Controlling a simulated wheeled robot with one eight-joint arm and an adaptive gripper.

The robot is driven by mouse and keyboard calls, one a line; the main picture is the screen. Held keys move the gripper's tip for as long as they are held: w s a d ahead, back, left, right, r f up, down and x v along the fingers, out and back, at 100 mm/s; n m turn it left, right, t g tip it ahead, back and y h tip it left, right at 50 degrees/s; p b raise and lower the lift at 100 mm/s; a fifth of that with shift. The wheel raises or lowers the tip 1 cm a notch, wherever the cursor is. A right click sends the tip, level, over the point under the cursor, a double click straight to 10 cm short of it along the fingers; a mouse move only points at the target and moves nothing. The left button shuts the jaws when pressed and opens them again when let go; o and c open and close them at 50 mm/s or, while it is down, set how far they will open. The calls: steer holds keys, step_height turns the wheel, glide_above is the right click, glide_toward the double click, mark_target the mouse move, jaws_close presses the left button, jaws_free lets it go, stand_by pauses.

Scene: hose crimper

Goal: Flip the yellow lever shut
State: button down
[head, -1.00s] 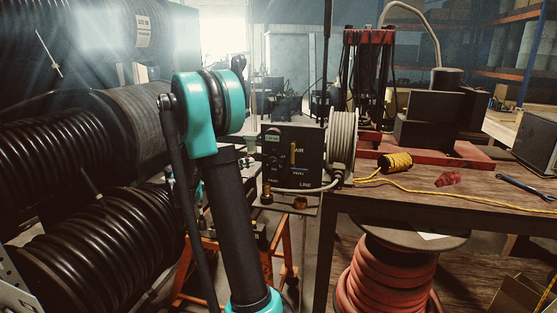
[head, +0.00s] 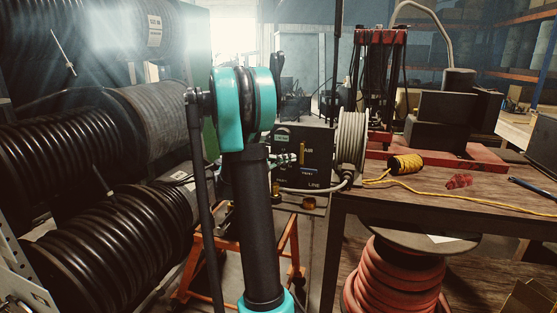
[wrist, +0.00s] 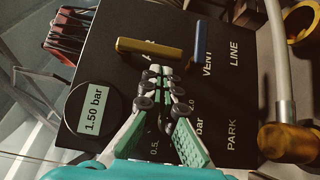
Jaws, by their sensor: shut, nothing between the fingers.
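The yellow lever (wrist: 150,48) is a flat bar on a black panel (wrist: 222,80). In the head view the lever (head: 302,152) stands upright on the panel's front. My gripper (wrist: 161,74) is shut and empty, with its tips just beside the yellow lever in the wrist view. I cannot tell whether they touch it. In the head view my gripper (head: 292,158) shows partly behind my arm, left of the lever. A round gauge (wrist: 88,110) reads 1.50 bar. The panel carries the words VENT, LINE and PARK.
A blue lever (wrist: 200,46) sits close beside the yellow one. A brass fitting (wrist: 288,142) and a pale hose (wrist: 278,60) border the panel. A grey hose coil (head: 351,140) stands right of it.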

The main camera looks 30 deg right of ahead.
steer(key=shift+s+d, duration=0.25)
steer(key=shift+s, duration=0.15)
